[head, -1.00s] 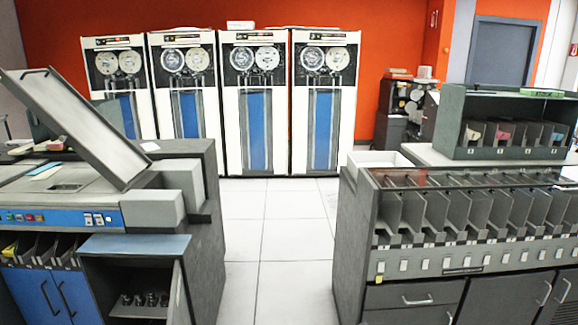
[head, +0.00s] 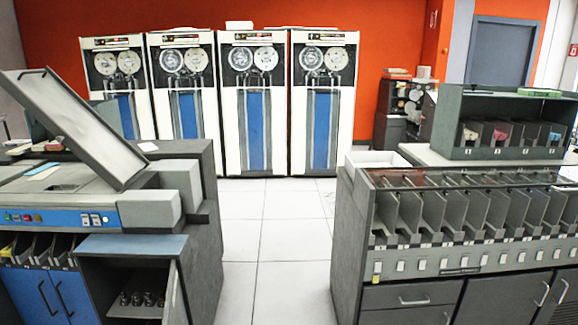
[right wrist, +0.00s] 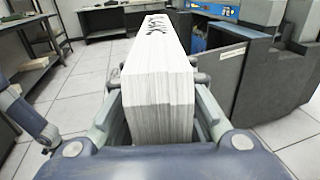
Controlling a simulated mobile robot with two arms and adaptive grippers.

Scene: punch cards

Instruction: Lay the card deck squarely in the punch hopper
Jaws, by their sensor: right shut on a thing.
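The card deck (right wrist: 157,95) is a thick white block of cards with dark marks along its top edge. It fills the middle of the right wrist view. My right gripper (right wrist: 158,80) is shut on it, with one finger along each side. In the head view neither gripper nor the deck shows. A grey machine with a blue button panel (head: 60,220) stands at the left, its framed cover (head: 85,130) raised at a slant. A shallow recess (head: 64,187) shows in its top; I cannot tell whether this is the punch hopper.
A card sorter (head: 350,245) with a row of pockets stands at the right. An open pale floor aisle (head: 280,225) runs between the machines. Several tape cabinets (head: 320,165) line the back. The right wrist view shows a dark cabinet (right wrist: 255,85) close right of the deck.

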